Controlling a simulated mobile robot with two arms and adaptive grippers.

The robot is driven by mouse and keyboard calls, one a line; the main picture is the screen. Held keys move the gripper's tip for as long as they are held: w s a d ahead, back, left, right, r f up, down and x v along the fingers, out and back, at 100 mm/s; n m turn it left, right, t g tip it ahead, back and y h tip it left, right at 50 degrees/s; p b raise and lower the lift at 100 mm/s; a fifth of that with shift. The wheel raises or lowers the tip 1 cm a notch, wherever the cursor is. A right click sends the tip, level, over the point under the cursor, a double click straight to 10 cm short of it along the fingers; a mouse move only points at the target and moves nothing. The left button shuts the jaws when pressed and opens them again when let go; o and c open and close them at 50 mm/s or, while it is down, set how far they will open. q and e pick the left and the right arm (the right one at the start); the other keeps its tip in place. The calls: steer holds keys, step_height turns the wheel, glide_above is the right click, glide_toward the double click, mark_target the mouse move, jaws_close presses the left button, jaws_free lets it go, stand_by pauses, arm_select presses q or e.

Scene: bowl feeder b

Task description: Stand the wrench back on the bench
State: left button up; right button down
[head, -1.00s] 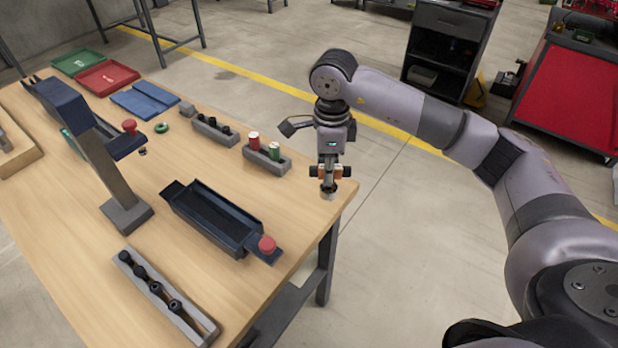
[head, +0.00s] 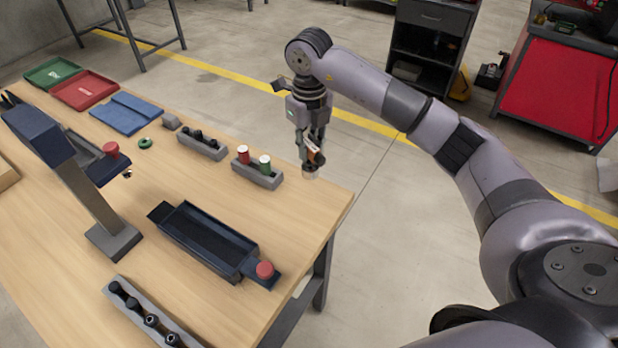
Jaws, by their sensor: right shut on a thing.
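My right gripper (head: 312,157) points down near the bench's far right edge in the head view. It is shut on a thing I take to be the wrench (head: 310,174). Whether this end touches the bench (head: 310,215) cannot be told. The wooden bench top fills the left half of the view. My left gripper is not in view.
A grey block with red and green-topped cylinders (head: 257,176) stands just left of the gripper. A long dark tray (head: 205,238) with a red knob (head: 265,270), a blue post fixture (head: 85,190) and a holder with black pieces (head: 122,300) stand nearer. The right bench corner is clear.

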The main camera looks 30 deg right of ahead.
mark_target(309, 167)
step_height(309, 167, down, 6)
steer(key=shift+f+p, duration=0.1)
steer(key=shift+p, duration=0.6)
step_height(309, 167, down, 4)
steer(key=shift+p, duration=0.6)
steer(key=shift+f, duration=0.3)
steer(key=shift+f, duration=0.2)
steer(key=c, duration=1.5)
jaws_free()
steer(key=shift+r, duration=0.1)
